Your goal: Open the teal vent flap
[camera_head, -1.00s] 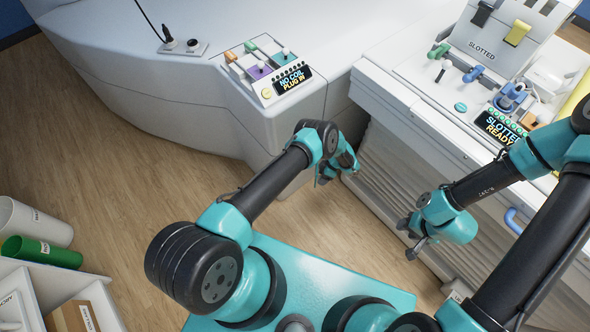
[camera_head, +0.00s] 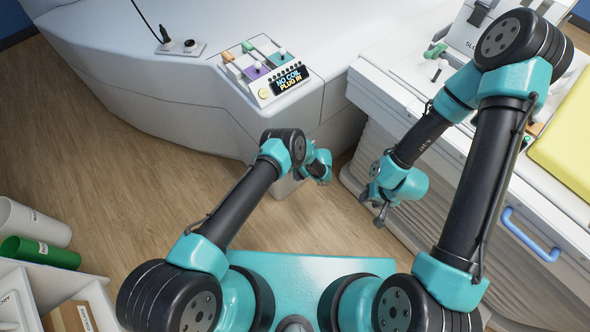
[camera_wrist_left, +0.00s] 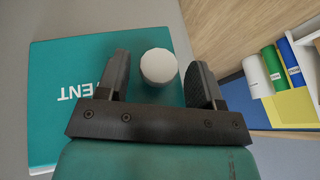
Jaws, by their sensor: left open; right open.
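The teal vent flap (camera_wrist_left: 60,105) shows in the left wrist view as a flat teal panel with "VENT" lettering upside down. A white round knob (camera_wrist_left: 158,66) appears in front of the panel's right edge. My left gripper (camera_wrist_left: 159,78) is open, one finger on each side of the knob, with visible gaps. In the head view my left gripper (camera_head: 322,172) is low beside the white machine's front, and I cannot make out the flap there. My right gripper (camera_head: 376,210) is open and empty, hanging in front of the white cabinet.
A control box (camera_head: 268,72) reading "NO COIL PLUG IN" sits on the machine's corner. The white cabinet at right has a blue handle (camera_head: 530,236) and a yellow pad (camera_head: 568,135) on top. Bins with a green roll (camera_head: 40,252) stand at lower left. Floor (camera_head: 130,190) is clear at left.

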